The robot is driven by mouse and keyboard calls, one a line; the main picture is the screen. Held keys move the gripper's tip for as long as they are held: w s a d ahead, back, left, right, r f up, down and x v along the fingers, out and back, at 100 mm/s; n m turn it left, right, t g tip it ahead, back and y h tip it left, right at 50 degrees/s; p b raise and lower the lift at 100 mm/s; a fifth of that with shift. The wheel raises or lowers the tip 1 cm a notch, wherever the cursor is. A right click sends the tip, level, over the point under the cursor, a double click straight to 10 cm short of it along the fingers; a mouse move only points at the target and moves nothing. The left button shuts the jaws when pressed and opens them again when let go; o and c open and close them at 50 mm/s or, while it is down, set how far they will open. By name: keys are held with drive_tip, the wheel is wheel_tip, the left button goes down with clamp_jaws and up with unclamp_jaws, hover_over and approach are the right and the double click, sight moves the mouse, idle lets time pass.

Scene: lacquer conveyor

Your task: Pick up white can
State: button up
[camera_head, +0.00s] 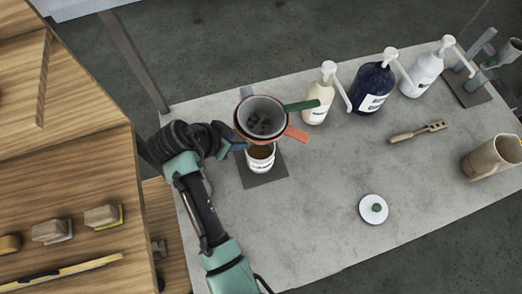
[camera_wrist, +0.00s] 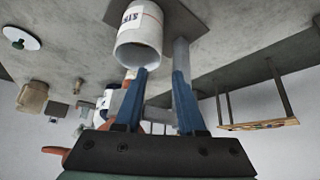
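The white can (camera_head: 260,160), with dark lettering and brown contents, stands upright on a dark square mat (camera_head: 265,175) in the head view. Two nested funnel-like cups (camera_head: 262,117) above it hide part of its top. My gripper (camera_head: 238,146) is just left of the can, partly hidden. In the wrist view the can (camera_wrist: 141,22) appears inverted at the top. My gripper (camera_wrist: 162,72) is open there, its two blue fingers apart. The left finger overlaps the can's rim in the picture; I cannot tell whether it touches. A grey upright (camera_wrist: 182,52) shows by the right finger.
A cream pump bottle (camera_head: 318,106), a dark blue one (camera_head: 371,88) and a white one (camera_head: 421,76) stand along the back. A brush (camera_head: 418,132), a beige jug (camera_head: 492,157) and a round white lid (camera_head: 373,209) lie to the right. The table's front middle is clear.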

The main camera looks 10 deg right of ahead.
drive_tip(key=shift+p+x, duration=0.35)
drive_tip(key=shift+x, duration=3.3)
drive_tip(key=shift+r, duration=0.15)
clamp_jaws()
drive_tip(key=shift+w, duration=0.1)
